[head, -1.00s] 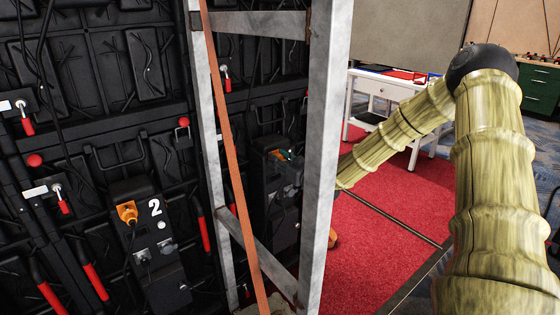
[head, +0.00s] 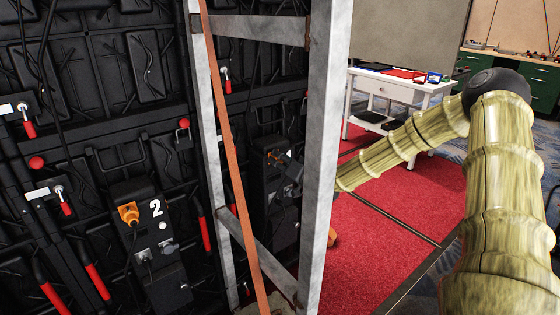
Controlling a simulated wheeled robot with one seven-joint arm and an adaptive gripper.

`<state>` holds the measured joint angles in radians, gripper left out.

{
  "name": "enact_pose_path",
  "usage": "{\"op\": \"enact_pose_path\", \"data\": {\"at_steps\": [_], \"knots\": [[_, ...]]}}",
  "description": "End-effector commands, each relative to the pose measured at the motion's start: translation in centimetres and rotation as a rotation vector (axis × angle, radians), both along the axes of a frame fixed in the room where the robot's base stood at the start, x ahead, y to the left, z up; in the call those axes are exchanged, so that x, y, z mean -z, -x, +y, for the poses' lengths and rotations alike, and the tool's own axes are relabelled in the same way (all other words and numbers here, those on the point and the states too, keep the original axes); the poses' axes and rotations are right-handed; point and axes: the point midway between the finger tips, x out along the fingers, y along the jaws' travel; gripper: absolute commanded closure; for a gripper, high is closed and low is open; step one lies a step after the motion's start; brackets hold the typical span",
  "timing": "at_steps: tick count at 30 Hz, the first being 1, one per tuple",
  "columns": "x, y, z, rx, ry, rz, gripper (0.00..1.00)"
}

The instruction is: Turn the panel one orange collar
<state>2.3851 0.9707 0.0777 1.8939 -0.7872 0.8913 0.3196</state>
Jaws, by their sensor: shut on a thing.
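The panel one unit is a black box (head: 283,205) on the wall's back, seen through the metal frame. Its orange collar (head: 274,157) shows as a small orange patch near the box's top, mostly covered. My forearm comes from the right and passes behind the frame's right post. The dark grey form of my gripper (head: 291,166) shows small and dim in the gap, at the collar and shut on it. The exact finger contact is too small to see. Panel two's box has a similar orange collar (head: 128,214), in plain view and apart from my gripper.
The grey metal frame (head: 324,150) with an orange strap (head: 232,150) stands between the camera and panel one. Red-handled latches (head: 65,205) and cables cover the wall. A white table (head: 400,84) stands behind on the red carpet (head: 385,260).

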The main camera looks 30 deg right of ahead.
Motion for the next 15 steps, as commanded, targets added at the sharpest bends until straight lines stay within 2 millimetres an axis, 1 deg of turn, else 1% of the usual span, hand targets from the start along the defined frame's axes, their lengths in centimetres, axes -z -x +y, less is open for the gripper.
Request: {"op": "enact_pose_path", "data": {"at_steps": [6,15], "knots": [[0.00,-0.03,-0.18,0.003,-0.098,0.007,0.89],[0.01,-0.04,-0.23,0.003,-0.147,0.010,0.89]]}}
